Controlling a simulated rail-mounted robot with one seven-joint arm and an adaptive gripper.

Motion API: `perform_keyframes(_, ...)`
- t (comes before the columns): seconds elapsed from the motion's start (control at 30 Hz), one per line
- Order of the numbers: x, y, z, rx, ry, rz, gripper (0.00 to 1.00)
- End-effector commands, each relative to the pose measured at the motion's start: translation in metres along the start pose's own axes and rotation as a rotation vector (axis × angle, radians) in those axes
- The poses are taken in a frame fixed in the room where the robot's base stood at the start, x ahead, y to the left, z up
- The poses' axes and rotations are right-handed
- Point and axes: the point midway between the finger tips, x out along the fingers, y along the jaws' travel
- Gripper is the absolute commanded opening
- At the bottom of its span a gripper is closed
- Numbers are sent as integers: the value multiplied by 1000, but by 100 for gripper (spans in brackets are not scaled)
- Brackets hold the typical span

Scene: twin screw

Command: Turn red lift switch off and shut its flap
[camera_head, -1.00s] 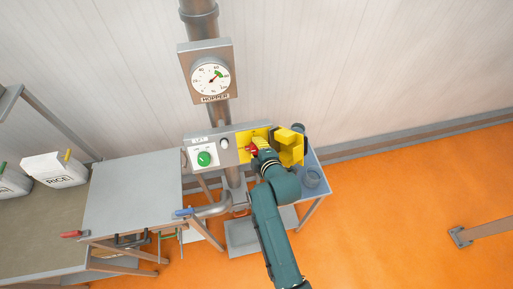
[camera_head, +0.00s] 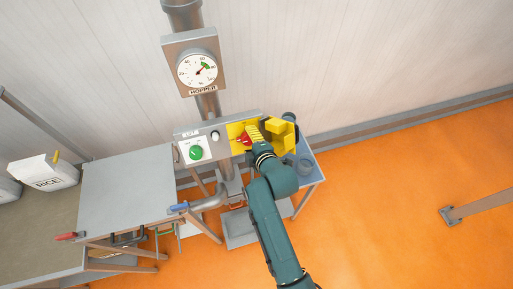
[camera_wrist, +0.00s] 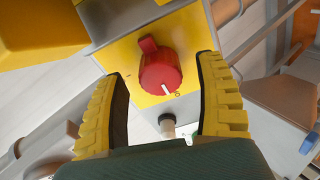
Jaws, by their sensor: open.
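The red lift switch (camera_wrist: 160,74) is a round knob with a raised grip and a white pointer line, on a yellow plate. In the wrist view the pointer aims down toward a mark that I cannot read for certain. The yellow flap (camera_head: 280,134) stands open to the right of the plate in the head view, and shows at the upper left in the wrist view (camera_wrist: 40,25). My gripper (camera_wrist: 165,92) is open, its yellow ribbed fingers on either side of the knob; I cannot tell whether they touch it.
The hopper gauge (camera_head: 197,70) hangs above. A blue-handled valve pipe (camera_head: 205,203) and grey table (camera_head: 125,195) stand below left. The orange floor at right is mostly clear.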

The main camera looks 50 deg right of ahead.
Motion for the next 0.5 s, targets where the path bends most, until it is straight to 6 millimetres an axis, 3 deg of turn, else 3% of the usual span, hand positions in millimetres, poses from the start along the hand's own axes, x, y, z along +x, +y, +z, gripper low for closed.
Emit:
perform_keyframes(0.3,-77,-1,1,0,-1,0,71)
perform_keyframes(0.5,-99,0,0,0,-1,0,71)
